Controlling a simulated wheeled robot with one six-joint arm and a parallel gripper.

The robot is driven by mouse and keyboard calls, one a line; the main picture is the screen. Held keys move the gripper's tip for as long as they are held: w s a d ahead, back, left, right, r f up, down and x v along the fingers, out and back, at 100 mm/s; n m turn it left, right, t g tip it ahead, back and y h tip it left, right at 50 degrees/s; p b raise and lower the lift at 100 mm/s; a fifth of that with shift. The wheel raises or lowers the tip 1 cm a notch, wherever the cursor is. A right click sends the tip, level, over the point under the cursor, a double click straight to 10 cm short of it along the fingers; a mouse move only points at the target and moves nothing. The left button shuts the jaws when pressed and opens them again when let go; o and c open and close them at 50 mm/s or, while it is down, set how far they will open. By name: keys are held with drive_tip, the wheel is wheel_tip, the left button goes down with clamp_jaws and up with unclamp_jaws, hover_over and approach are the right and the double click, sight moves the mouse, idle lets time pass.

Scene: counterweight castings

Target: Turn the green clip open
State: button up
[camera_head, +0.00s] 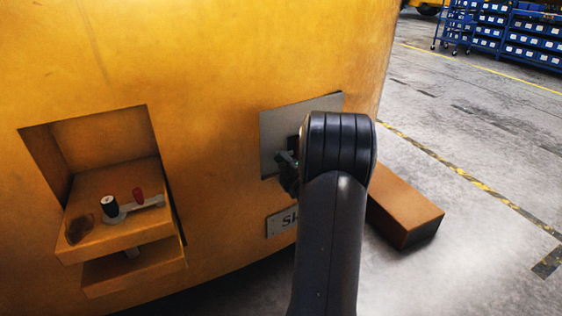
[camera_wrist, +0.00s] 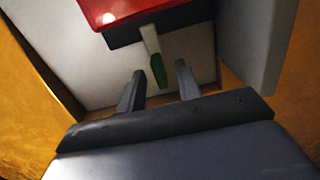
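The green clip (camera_wrist: 158,68) hangs as a short green tip on a pale lever (camera_wrist: 149,40) below a red and black block (camera_wrist: 130,15) in the wrist view. My gripper (camera_wrist: 160,73) is open, with one finger on each side of the clip's green end. I see a gap on both sides, and no contact is visible. In the head view my arm's dark wrist hides the clip and most of my gripper, in front of a grey panel (camera_head: 272,130) on the yellow casting (camera_head: 220,60).
A grey flap (camera_wrist: 255,40) stands close on the right in the wrist view. In the head view a recess at left holds a ledge (camera_head: 90,215) with small black and red parts. A brown block (camera_head: 405,210) lies on the floor at right. Blue bin racks (camera_head: 500,40) stand far off.

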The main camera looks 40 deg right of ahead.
drive_tip(key=shift+x, duration=1.15)
drive_tip(key=shift+c, duration=0.5)
clamp_jaws()
